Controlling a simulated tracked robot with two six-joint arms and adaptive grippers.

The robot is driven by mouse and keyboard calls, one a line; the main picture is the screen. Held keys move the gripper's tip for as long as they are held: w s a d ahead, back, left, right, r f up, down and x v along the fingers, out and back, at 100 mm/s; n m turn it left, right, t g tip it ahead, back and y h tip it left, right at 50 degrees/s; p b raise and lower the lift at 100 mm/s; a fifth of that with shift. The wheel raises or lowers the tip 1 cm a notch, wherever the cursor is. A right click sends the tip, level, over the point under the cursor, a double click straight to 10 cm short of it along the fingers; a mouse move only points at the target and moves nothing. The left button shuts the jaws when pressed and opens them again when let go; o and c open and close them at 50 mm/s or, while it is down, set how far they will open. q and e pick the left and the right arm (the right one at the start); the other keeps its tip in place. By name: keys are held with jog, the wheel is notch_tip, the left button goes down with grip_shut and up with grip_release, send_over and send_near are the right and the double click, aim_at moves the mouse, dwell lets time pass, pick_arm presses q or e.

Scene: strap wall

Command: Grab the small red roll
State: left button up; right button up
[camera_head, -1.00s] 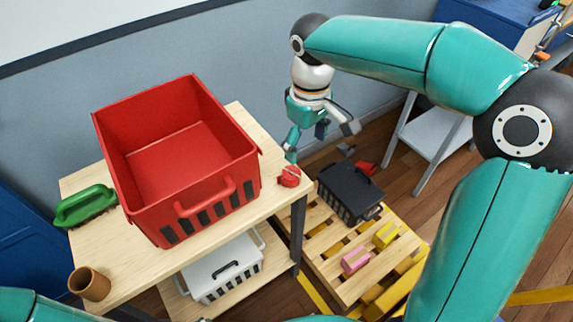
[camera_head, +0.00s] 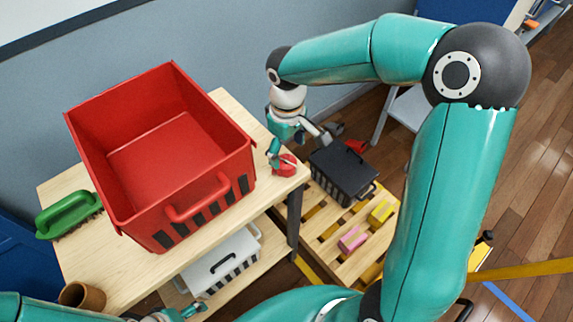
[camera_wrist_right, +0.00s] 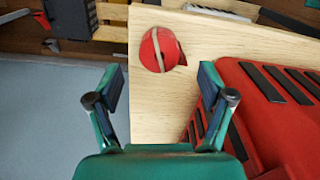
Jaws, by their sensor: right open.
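The small red roll (camera_head: 285,166) sits at the right corner of the wooden table top, with a pale strap across it. In the right wrist view the roll (camera_wrist_right: 160,50) lies just ahead of my right gripper (camera_wrist_right: 161,80), roughly centred between the fingertips. The fingers are spread, with bare wood between them. In the head view my right gripper (camera_head: 293,146) is over the table's right edge and partly covers the roll. Part of my left gripper (camera_head: 186,312) shows at the bottom edge; its fingers are too cut off to judge.
A large red crate (camera_head: 150,225) stands on the table beside the roll. A green brush (camera_head: 68,213) and brown cup (camera_head: 82,296) are at the left. A white basket (camera_head: 222,268) is on the lower shelf. A black crate (camera_head: 343,172) sits on the pallet (camera_head: 322,232).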

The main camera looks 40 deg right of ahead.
aim_at(287, 162)
jog(key=shift+w+f, duration=0.1)
jog(key=shift+f, duration=2.75)
jog(key=c, duration=1.1)
